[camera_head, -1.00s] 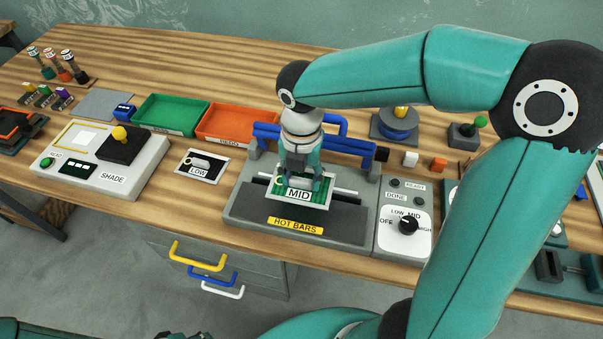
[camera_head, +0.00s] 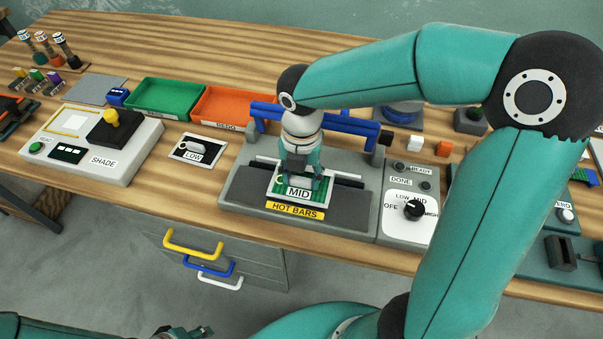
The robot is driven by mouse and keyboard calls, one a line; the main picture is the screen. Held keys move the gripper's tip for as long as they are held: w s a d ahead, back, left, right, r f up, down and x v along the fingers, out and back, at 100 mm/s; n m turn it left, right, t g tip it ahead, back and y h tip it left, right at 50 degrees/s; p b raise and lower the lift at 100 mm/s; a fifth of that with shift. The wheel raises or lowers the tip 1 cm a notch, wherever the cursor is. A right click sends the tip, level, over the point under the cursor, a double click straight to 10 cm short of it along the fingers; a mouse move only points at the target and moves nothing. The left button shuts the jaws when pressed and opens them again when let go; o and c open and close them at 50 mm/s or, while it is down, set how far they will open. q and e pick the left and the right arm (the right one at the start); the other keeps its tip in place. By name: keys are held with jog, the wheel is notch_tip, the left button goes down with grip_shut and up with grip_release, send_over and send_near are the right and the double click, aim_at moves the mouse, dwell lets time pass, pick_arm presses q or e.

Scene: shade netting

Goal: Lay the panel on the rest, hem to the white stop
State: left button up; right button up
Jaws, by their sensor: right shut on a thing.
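The panel (camera_head: 276,186) is a green mesh piece with a white edge and a MID label. My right gripper (camera_head: 300,180) is shut on it from above. The panel lies level over the dark grey rest (camera_head: 245,189) of the HOT BARS station, close to its yellow label (camera_head: 295,210). I cannot tell whether it touches the rest. A pale bar (camera_head: 347,175) shows beside the panel; I cannot tell whether it is the white stop. The hem is not clear. My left gripper (camera_head: 180,333) shows only partly at the bottom edge, its jaws unclear.
A blue tubular frame (camera_head: 345,132) stands behind the rest. A dial box (camera_head: 410,210) is to the right. The LOW card (camera_head: 197,150), the SHADE box (camera_head: 95,150), and green (camera_head: 165,100) and orange (camera_head: 235,105) trays are to the left.

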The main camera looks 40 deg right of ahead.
jog(key=shift+f, duration=0.25)
dwell(0.6)
dwell(0.3)
jog(key=o, duration=1.2)
notch_tip(320, 180, up, 12)
jog(key=shift+f, duration=0.1)
